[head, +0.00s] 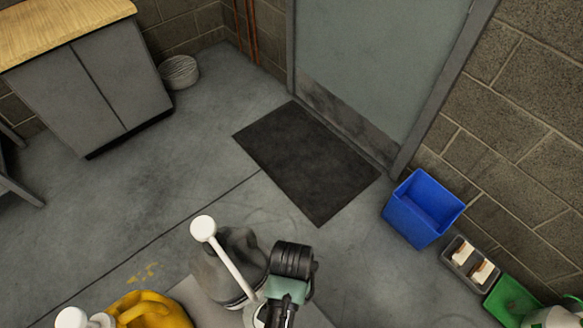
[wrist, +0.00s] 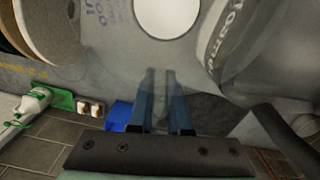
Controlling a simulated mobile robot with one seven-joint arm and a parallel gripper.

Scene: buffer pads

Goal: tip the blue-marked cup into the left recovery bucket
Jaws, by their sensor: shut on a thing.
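My gripper (wrist: 161,75) is shut on a clear, cup-like thing (wrist: 162,105) in the wrist view. I cannot make out a blue mark on it. In the head view my gripper (head: 285,298) is at the bottom middle, beside a white rod with a round knob (head: 203,228); its fingertips and the held thing are hidden there. A blue bin (head: 423,208) stands open by the wall at right and shows behind the fingers in the wrist view (wrist: 119,116). No bucket that I can tell is the left recovery bucket shows clearly.
A dark grey jug-like container (head: 238,258) is beside my gripper, with a yellow jug (head: 150,312) at lower left. A grey tray (head: 455,250) and green bin (head: 510,302) stand along the right wall.

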